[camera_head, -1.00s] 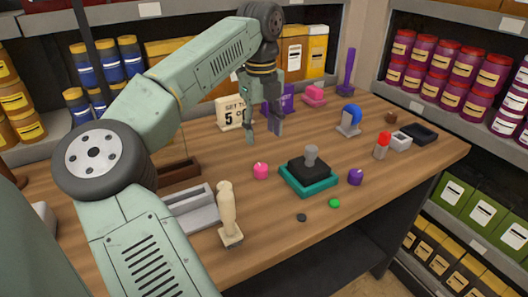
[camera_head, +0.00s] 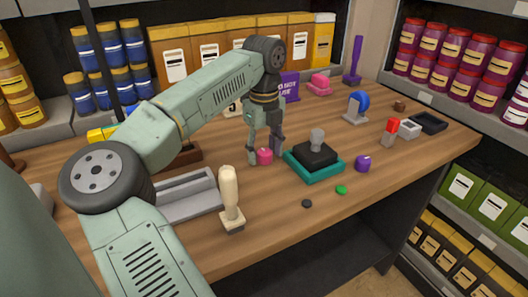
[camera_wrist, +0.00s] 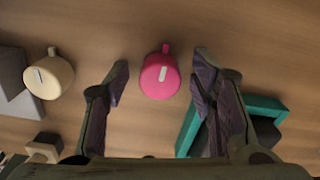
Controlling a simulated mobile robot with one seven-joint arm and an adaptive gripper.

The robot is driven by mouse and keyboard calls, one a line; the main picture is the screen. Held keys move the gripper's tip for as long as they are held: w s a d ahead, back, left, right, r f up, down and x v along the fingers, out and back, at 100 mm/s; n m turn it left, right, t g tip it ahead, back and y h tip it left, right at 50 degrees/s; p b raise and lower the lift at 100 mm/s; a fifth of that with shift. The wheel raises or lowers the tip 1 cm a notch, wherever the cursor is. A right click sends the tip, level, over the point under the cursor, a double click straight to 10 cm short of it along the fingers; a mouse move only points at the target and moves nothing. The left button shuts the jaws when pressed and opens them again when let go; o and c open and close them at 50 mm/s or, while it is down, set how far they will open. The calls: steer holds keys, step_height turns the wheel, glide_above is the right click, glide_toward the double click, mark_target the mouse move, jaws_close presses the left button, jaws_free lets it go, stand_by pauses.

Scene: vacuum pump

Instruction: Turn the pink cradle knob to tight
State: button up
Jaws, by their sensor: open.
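The pink knob (camera_head: 264,157) stands on the wooden table, left of a teal base with a black block. In the wrist view the pink knob (camera_wrist: 160,76) is a round pink piece with a pale mark on top and a small tab at its far edge. My gripper (camera_head: 265,158) is open and points down at the knob, with one finger on each side. In the wrist view my gripper (camera_wrist: 160,80) shows gaps between both fingers and the knob. I cannot tell how close the fingertips are to the table.
The teal base (camera_head: 322,175) with its black block stands close to the right finger. A cream handle-shaped piece (camera_head: 230,196) and a grey tray (camera_head: 190,201) are to the left. A purple knob (camera_head: 363,163), a black disc (camera_head: 307,203) and a green disc (camera_head: 341,190) lie to the right and front.

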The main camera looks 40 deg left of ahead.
steer(key=shift+c, duration=0.2)
steer(key=c, duration=1.1)
steer(key=shift+m, duration=0.3)
steer(key=m, duration=0.8)
steer(key=shift+w, duration=0.1)
steer(key=m, duration=0.4)
steer(key=shift+d+r, duration=0.1)
steer(key=shift+d, duration=0.05)
steer(key=m, duration=0.4)
steer(key=shift+w+m, duration=0.1)
steer(key=shift+m, duration=0.4)
